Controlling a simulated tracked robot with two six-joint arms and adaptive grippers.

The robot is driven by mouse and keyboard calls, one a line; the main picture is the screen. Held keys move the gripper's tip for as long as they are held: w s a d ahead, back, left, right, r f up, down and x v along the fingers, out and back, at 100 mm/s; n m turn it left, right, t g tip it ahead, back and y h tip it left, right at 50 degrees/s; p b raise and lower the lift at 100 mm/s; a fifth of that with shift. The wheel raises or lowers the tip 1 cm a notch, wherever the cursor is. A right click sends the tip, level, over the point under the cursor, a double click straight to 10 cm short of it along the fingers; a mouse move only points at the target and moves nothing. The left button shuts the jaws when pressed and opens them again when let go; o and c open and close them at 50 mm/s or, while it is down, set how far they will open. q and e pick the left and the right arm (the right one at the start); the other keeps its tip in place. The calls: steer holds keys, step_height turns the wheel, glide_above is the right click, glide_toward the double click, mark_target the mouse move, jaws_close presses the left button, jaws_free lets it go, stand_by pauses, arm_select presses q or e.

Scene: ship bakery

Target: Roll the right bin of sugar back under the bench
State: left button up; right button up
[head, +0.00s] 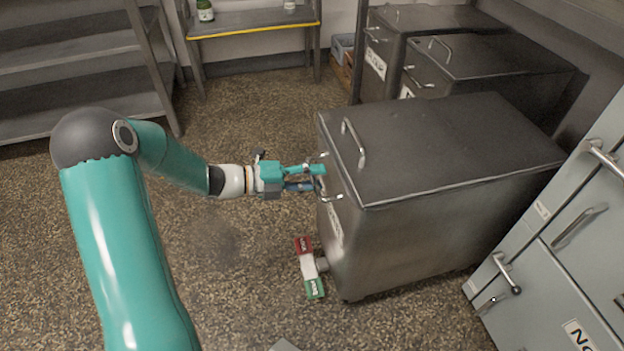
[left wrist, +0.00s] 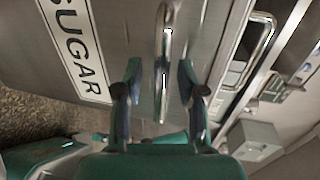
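The sugar bin (head: 450,150) is a steel box with a flat lid, standing out on the floor. Its SUGAR label (left wrist: 78,45) shows in the left wrist view. My left gripper (head: 318,172) is at the bin's front face. In the left wrist view the gripper (left wrist: 160,82) is open, with its fingers on either side of the front bar handle (left wrist: 162,45) and a gap on both sides. A second handle, on the lid (head: 353,143), is above it. My right gripper is not in view.
Two similar bins (head: 485,55) (head: 430,17) stand behind the sugar bin. Grey cabinets with handles (head: 560,225) are close on the right. A shelf rack (head: 80,55) stands at the back left, and a yellow-edged table (head: 255,20) at the back.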

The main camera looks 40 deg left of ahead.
arm_select(q)
steer(key=shift+w+d, duration=0.1)
jaws_close()
stand_by(0.3)
steer(key=shift+a, duration=0.25)
steer(key=shift+d, duration=0.15)
